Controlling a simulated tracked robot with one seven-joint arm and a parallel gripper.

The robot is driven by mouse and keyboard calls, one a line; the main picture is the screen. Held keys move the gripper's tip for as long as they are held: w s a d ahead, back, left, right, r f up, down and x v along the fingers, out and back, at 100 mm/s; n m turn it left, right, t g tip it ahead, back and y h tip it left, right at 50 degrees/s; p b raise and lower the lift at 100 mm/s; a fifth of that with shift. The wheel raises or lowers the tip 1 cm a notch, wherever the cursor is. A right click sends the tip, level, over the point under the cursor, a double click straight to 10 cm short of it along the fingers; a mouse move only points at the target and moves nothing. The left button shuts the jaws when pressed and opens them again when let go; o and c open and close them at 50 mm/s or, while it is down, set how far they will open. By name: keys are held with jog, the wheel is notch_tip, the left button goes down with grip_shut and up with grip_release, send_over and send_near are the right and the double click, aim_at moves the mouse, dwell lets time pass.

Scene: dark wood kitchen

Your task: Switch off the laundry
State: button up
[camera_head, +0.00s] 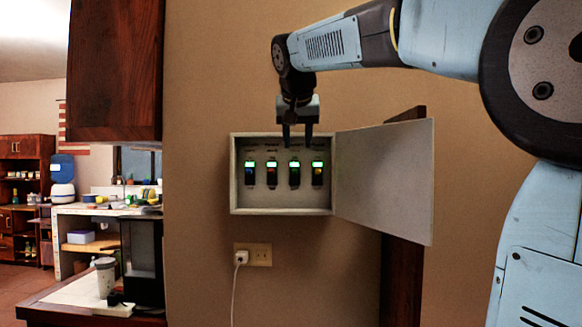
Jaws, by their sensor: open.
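A grey breaker box (282,208) is mounted on the tan wall, with its door (385,180) swung open to the right. Inside is a row of several dark switches, each with a lit green light at its top, such as the leftmost switch (250,177) and the rightmost switch (317,177). Small labels sit above them, too blurred to read, so I cannot tell which one is the laundry. My gripper (298,145) points down in front of the box's upper part. Its two fingers are apart and empty, and they cover part of the labels over the middle and right switches.
A wall outlet (258,255) with a white plug and cord is below the box. A dark wood cabinet (115,70) hangs at the upper left. A counter (75,300) with a pale cup (105,277) stands at the lower left. The open door borders the space right of the box.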

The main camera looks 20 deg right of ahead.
aim_at(294, 165)
jog(key=shift+m, duration=0.3)
jog(key=w+d+f, duration=0.1)
jog(key=w+f, duration=0.1)
jog(key=w, duration=0.2)
jog(key=w+f, duration=0.2)
jog(key=w, duration=0.1)
jog(key=w+d+f, duration=0.1)
jog(key=w+f, duration=0.2)
jog(key=w, duration=0.1)
jog(key=shift+w+d, duration=0.3)
jog(key=shift+w, duration=0.05)
grip_shut()
